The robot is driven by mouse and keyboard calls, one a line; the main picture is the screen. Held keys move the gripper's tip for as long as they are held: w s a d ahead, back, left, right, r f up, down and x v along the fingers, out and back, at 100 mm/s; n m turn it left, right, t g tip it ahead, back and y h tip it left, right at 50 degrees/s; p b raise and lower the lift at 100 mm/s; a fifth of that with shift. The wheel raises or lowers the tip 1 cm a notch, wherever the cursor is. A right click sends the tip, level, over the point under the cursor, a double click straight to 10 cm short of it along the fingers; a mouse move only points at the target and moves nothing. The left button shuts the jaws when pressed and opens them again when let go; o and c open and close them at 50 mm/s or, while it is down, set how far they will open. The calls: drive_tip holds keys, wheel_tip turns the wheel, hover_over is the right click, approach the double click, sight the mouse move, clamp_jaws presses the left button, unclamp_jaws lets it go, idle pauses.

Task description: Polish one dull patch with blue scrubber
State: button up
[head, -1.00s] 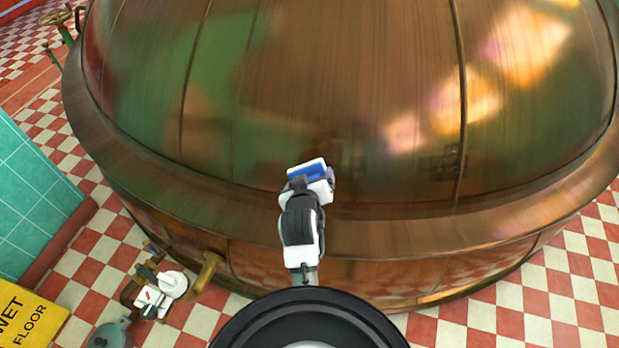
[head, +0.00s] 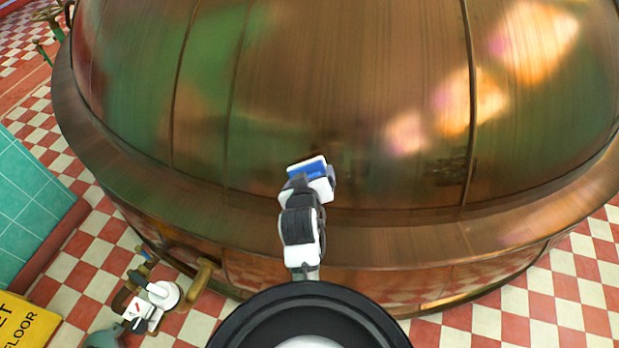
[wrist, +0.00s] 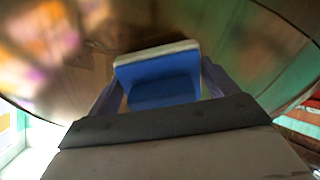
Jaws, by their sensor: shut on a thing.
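A large copper kettle (head: 330,100) fills most of the head view, with dull greenish patches (head: 207,80) on the left of its dome. My gripper (head: 312,175) is in front of the lower dome, shut on a blue scrubber (head: 308,168) with a pale pad. The scrubber also shows between the two fingers in the wrist view (wrist: 160,75), its pale edge facing the copper. I cannot tell whether the pad touches the kettle.
The kettle's wide rim (head: 400,240) curves below my gripper. A brass pipe (head: 200,283) and a white valve fitting (head: 155,300) stand out at the lower left. A yellow wet-floor sign (head: 25,322) and a teal tiled block (head: 30,205) are at the left.

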sight(367, 174)
drive_tip(key=shift+x, duration=1.3)
drive_tip(key=shift+s+d+r+p, duration=0.1)
drive_tip(key=shift+d+p, duration=0.2)
drive_tip(key=shift+d, duration=0.35)
drive_tip(key=shift+s+d+r+p, duration=0.1)
drive_tip(key=shift+d+p, duration=0.15)
drive_tip(key=shift+d, duration=0.4)
drive_tip(key=shift+s+d+f+p, duration=0.15)
drive_tip(key=shift+d+p, duration=0.4)
drive_tip(key=shift+d, duration=0.85)
drive_tip(key=shift+s+d+p, duration=0.15)
drive_tip(key=shift+d+p, duration=0.35)
drive_tip(key=shift+d, duration=0.95)
drive_tip(key=shift+s+d+f+p, duration=0.15)
drive_tip(key=shift+d+p, duration=0.4)
drive_tip(key=shift+d, duration=0.85)
drive_tip(key=shift+s+d+r+p, duration=0.1)
drive_tip(key=shift+d+p, duration=0.2)
drive_tip(key=shift+d, duration=0.55)
drive_tip(key=shift+s+d+r+p, duration=0.1)
drive_tip(key=shift+d+p, duration=0.2)
drive_tip(key=shift+d, duration=0.55)
drive_tip(key=shift+w, duration=0.1)
